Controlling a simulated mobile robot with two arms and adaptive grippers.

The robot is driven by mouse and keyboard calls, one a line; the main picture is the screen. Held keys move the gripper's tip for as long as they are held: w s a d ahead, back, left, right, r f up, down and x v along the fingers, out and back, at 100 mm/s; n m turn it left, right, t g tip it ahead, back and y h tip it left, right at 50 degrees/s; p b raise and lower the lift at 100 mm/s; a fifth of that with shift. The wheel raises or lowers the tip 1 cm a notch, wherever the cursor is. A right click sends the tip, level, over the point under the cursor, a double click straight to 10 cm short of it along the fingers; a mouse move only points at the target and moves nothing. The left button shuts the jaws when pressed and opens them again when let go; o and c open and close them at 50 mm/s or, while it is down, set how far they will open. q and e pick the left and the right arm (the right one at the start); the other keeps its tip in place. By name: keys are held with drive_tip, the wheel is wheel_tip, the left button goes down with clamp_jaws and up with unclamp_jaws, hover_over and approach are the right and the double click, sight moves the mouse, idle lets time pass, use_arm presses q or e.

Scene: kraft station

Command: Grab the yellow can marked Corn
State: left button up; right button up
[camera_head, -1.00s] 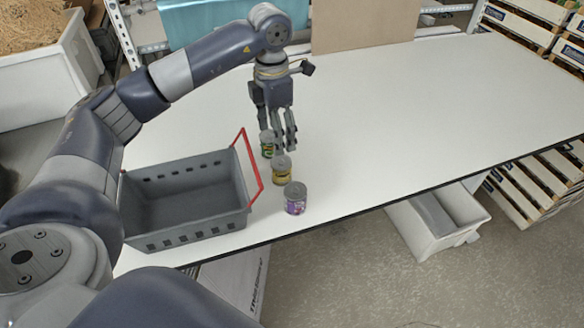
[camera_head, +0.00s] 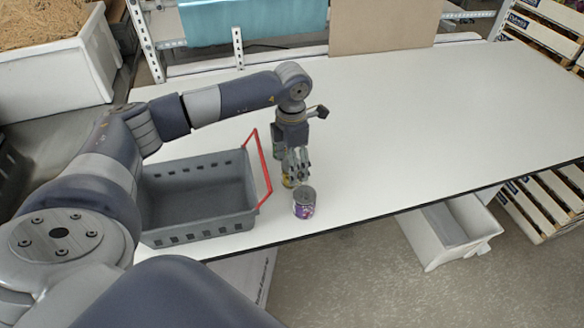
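The yellow can (camera_head: 287,181) stands on the white table, mostly hidden behind the fingers of my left gripper (camera_head: 297,168). The gripper points down at the can. I cannot tell whether its fingers touch the can or have shut on it. A purple can (camera_head: 304,204) stands just in front of it, nearer the table's front edge. A green can (camera_head: 277,150) stands behind, partly covered by the gripper body. The lettering on the cans is too small to read. My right gripper is not in view.
A grey crate (camera_head: 205,230) with a raised red handle (camera_head: 262,165) stands just left of the cans. The table (camera_head: 420,120) is clear to the right.

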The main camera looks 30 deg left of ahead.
use_arm(q)
drive_tip(key=shift+f, duration=1.1)
drive_tip(key=c, duration=1.2)
drive_tip(key=shift+r, duration=0.15)
